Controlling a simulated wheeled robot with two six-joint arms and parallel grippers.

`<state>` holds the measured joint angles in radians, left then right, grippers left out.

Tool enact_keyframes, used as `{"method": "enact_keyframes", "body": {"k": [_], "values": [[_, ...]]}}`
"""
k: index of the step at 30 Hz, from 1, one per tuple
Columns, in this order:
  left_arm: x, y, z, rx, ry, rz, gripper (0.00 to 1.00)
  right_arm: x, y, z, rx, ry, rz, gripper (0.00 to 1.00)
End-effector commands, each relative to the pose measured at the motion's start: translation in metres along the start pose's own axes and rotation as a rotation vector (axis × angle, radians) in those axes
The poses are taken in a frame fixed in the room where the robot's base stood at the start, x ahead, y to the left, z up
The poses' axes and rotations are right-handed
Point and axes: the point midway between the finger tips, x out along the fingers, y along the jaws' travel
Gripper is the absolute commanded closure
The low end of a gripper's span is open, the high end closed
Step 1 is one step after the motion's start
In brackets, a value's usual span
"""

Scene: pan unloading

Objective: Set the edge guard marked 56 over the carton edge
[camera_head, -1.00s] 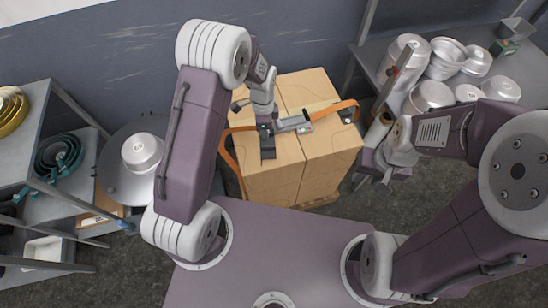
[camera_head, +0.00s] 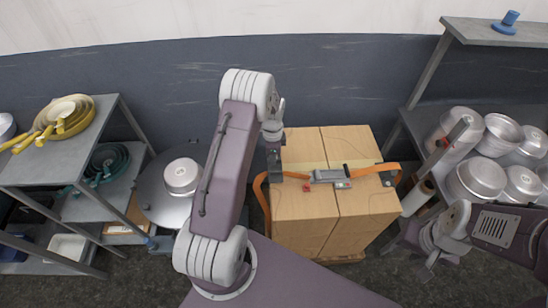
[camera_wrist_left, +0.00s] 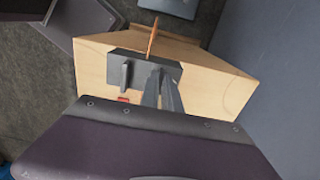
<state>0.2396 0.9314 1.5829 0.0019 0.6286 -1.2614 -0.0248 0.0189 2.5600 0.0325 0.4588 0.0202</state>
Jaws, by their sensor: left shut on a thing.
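The carton (camera_head: 305,215) is a light-brown box block with an orange strap (camera_head: 358,173) and a grey buckle (camera_head: 330,177) across its top. My left gripper (camera_head: 273,142) is at the carton's left top edge, shut on a dark edge guard (camera_head: 274,162). In the left wrist view the guard (camera_wrist_left: 143,68) lies against the carton (camera_wrist_left: 92,65), with the gripper fingers (camera_wrist_left: 162,90) at its right part. I cannot read a number on it or tell whether it is fully seated. My right gripper (camera_head: 427,262) is low at the right, away from the carton; its jaws are unclear.
Another dark guard (camera_head: 387,178) sits at the carton's right edge under the strap. A rack with yellow pans (camera_head: 62,115) and a round table with a pot (camera_head: 183,176) stand left. A shelf with several metal pots (camera_head: 480,178) stands right, close to the carton.

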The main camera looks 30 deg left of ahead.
Motion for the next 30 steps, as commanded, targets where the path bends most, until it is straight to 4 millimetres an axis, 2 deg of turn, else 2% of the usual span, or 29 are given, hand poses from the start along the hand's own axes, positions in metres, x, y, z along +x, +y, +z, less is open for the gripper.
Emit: {"method": "enact_keyframes", "body": {"k": [21, 30], "values": [[0.056, 0.000, 0.000, 0.000, 0.000, 0.000, 1.00, 0.047, 0.001, 0.005, 0.000, 0.000, 0.000, 0.64], [0.076, 0.000, 0.000, 0.000, 0.000, 0.000, 1.00, 0.060, 0.001, 0.006, 0.000, 0.000, 0.000, 0.64]]}}
